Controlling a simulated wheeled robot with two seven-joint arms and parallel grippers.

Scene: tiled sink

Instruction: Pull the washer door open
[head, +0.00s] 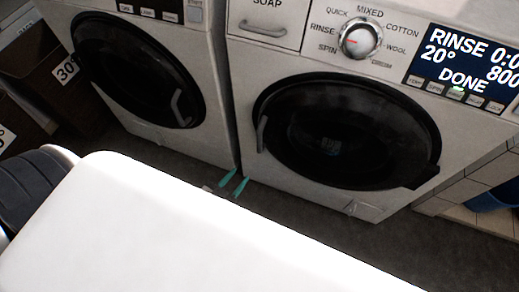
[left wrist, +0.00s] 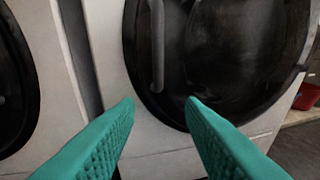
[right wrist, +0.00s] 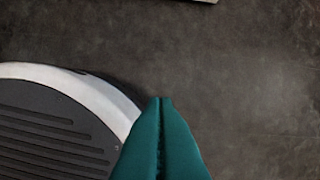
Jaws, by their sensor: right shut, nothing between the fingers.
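The washer (head: 240,75) on the right of the head view has a round, dark door (head: 335,130), which looks closed. A grey vertical handle (head: 262,133) sits at the door's left edge; it also shows in the left wrist view (left wrist: 157,45). My left gripper (head: 234,184) is open and empty, low in front of the washers' gap. In the left wrist view its teal fingers (left wrist: 163,102) are spread below the handle, apart from it. My right gripper (right wrist: 160,100) is shut and empty above the dark floor, away from the door.
A second white machine (head: 207,85) with a dark round door stands close by on the left. A blue container (head: 493,195) is at the right edge; a red one (left wrist: 307,97) shows in the left wrist view. Grey floor (head: 390,245) lies clear before the washer.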

